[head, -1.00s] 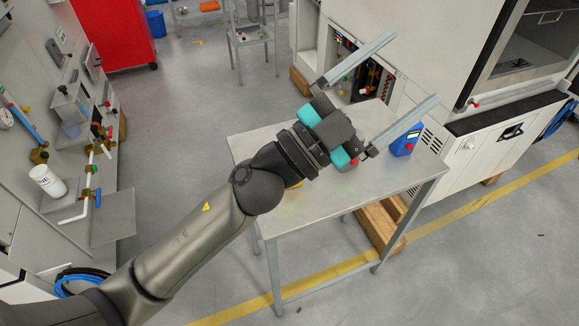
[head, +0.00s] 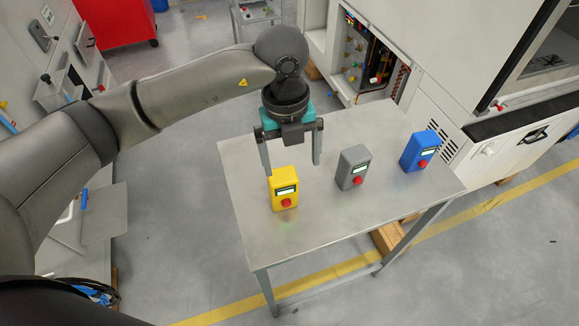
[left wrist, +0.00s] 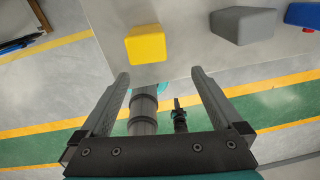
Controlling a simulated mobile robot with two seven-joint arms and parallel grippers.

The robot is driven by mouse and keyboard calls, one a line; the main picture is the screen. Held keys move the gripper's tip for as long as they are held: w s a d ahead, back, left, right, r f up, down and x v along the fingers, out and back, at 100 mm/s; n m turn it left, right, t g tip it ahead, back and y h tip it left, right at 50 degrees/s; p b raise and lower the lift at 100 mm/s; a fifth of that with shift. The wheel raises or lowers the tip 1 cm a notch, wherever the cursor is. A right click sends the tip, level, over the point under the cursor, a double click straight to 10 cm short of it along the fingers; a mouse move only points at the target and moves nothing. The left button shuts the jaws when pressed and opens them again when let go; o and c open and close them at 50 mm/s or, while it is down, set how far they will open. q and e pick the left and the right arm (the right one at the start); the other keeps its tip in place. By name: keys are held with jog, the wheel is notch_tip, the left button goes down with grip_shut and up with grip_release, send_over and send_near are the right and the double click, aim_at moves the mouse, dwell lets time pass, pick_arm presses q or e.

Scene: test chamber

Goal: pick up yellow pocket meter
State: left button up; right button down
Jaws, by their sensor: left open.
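The yellow pocket meter (head: 284,188) stands upright on the metal table (head: 330,213), near its left front part, with a dark display and a red knob facing me. My left gripper (head: 293,166) points down over the table, just behind the yellow meter. It is open with nothing between its fingers. In the left wrist view the yellow meter (left wrist: 146,44) lies beyond the tips of the open fingers (left wrist: 163,74), slightly left of centre. My right gripper is not in view.
A grey meter (head: 352,167) and a blue meter (head: 419,151) stand to the right of the yellow one, apart from it. A large white cabinet (head: 440,100) stands behind the table to the right. The table's front right area is clear.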

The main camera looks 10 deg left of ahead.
aim_at(284, 176)
pick_arm(q)
jog(key=shift+w+a+y, duration=0.3)
jog(key=shift+w+a, duration=0.25)
jog(key=shift+a, duration=0.15)
jog(key=shift+a+f, duration=0.2)
jog(key=shift+f, duration=0.05)
jog(key=f, duration=0.8)
jog(key=shift+s, duration=0.2)
jog(key=shift+f, duration=0.9)
notch_tip(284, 176, down, 5)
jog(key=shift+w+a+r+b, duration=0.1)
jog(key=shift+a+r+b, duration=0.1)
jog(key=shift+b, duration=0.15)
jog(key=c, duration=1.4)
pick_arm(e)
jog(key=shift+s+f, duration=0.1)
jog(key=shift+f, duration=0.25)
pick_arm(q)
jog(key=shift+r, duration=0.15)
